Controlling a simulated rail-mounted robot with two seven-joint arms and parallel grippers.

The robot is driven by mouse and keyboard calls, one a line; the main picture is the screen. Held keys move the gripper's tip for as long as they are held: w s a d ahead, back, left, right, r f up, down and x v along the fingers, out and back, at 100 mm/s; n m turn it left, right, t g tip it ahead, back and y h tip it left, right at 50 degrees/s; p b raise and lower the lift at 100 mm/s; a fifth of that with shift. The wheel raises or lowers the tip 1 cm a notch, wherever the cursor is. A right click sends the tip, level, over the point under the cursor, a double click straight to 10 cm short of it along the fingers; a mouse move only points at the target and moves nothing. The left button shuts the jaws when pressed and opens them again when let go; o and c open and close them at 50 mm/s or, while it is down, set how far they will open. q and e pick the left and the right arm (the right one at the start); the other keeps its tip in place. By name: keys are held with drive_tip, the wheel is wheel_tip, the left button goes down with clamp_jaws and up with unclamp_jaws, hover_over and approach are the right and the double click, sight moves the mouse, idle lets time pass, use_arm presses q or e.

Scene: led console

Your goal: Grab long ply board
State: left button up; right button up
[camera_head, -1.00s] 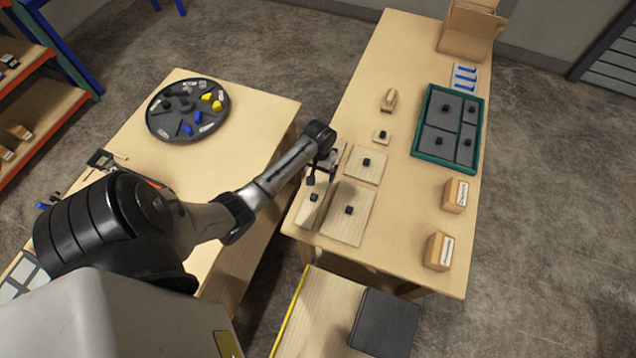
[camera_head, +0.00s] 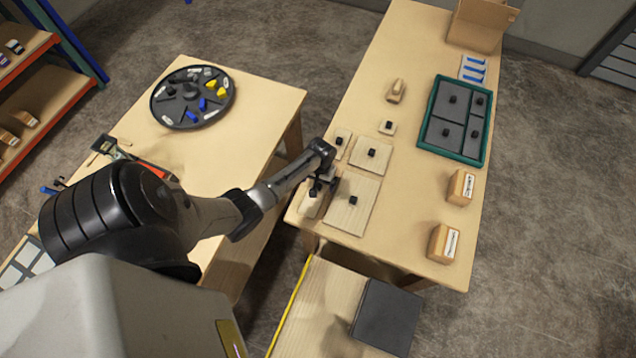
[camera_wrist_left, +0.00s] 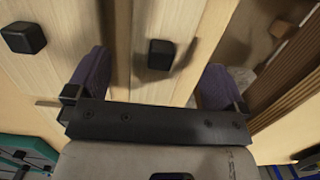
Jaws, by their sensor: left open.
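The long narrow ply board (camera_head: 308,209) lies at the near left edge of the right-hand table, partly hidden under my left gripper (camera_head: 321,187). In the left wrist view the long ply board (camera_wrist_left: 150,90) has a black knob (camera_wrist_left: 161,54) on it. There my left gripper (camera_wrist_left: 155,78) is open, with one purple finger on each side of the knob and nothing held. I cannot tell whether the fingers touch the board. My right gripper is not in view.
A wider ply board (camera_head: 350,218) lies right beside it, with a square board (camera_head: 371,160) and a small board (camera_head: 341,148) behind. A green-rimmed tray (camera_head: 424,132) and small boxes (camera_head: 443,243) stand to the right. The left table holds a round dark tray (camera_head: 170,108).

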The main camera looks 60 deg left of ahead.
sight(318, 185)
use_arm(q)
drive_tip(key=shift+s+d+f, duration=0.1)
drive_tip(key=shift+f, duration=0.7)
drive_tip(key=shift+s+d+f, duration=0.1)
drive_tip(key=shift+f, duration=0.65)
drive_tip(key=shift+c, duration=0.2)
drive_tip(key=c, duration=1)
